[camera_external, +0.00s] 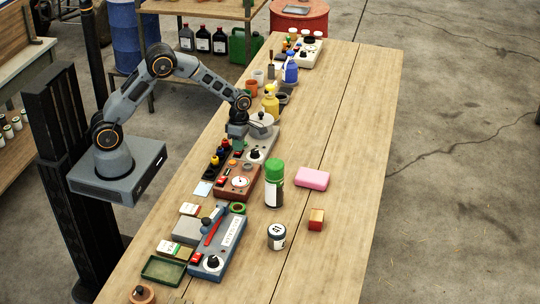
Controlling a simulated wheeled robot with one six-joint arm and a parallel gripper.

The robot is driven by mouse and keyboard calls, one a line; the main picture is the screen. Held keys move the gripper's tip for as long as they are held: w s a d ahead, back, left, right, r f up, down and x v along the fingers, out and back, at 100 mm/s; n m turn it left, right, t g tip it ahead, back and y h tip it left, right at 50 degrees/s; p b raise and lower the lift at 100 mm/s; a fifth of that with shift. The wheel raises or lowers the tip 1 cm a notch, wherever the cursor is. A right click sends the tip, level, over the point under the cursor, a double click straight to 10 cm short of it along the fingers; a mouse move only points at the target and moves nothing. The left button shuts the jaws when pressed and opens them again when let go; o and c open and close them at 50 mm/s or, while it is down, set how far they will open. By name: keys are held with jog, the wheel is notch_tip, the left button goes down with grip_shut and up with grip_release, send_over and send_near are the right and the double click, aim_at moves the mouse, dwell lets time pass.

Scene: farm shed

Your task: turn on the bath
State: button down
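A grey device (265,142) with a round metal lid (261,119) on its far part and a black knob (254,155) on its near part stands mid-bench; it looks like the bath, but I cannot read any label. My gripper (238,145) points down at the left side of this device, close to the lid and left of the knob. Its fingers are too small and dark to show whether they are open or shut, or whether they touch anything. I see no held object.
A red-brown device with a dial (238,181) and a blue device (217,246) stand nearer. Yellow (271,104) and blue (291,70) bottles stand farther back. The bench's right side is clear.

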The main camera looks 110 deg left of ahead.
notch_tip(320, 180, up, 14)
jog(key=a+p, duration=0.1)
jog(key=a, duration=0.1)
jog(key=shift+a+f, duration=0.15)
jog(key=shift+a, duration=0.2)
jog(key=shift+d+f+b, duration=0.1)
jog(key=shift+b, duration=0.25)
jog(key=b, duration=0.1)
jog(key=d+b, duration=0.1)
jog(key=b, duration=0.1)
jog(key=shift+w+d+r, duration=0.1)
jog(key=shift+w+r, duration=0.2)
jog(key=shift+r, duration=0.05)
jog(key=shift+f, duration=0.1)
jog(key=d+f, duration=0.1)
jog(key=f, duration=0.3)
jog(key=f+p, duration=0.1)
jog(key=f, duration=0.4)
jog(key=d+f+p, duration=0.1)
jog(key=f, duration=0.3)
jog(key=shift+d+f, duration=0.3)
jog(key=shift+d, duration=0.05)
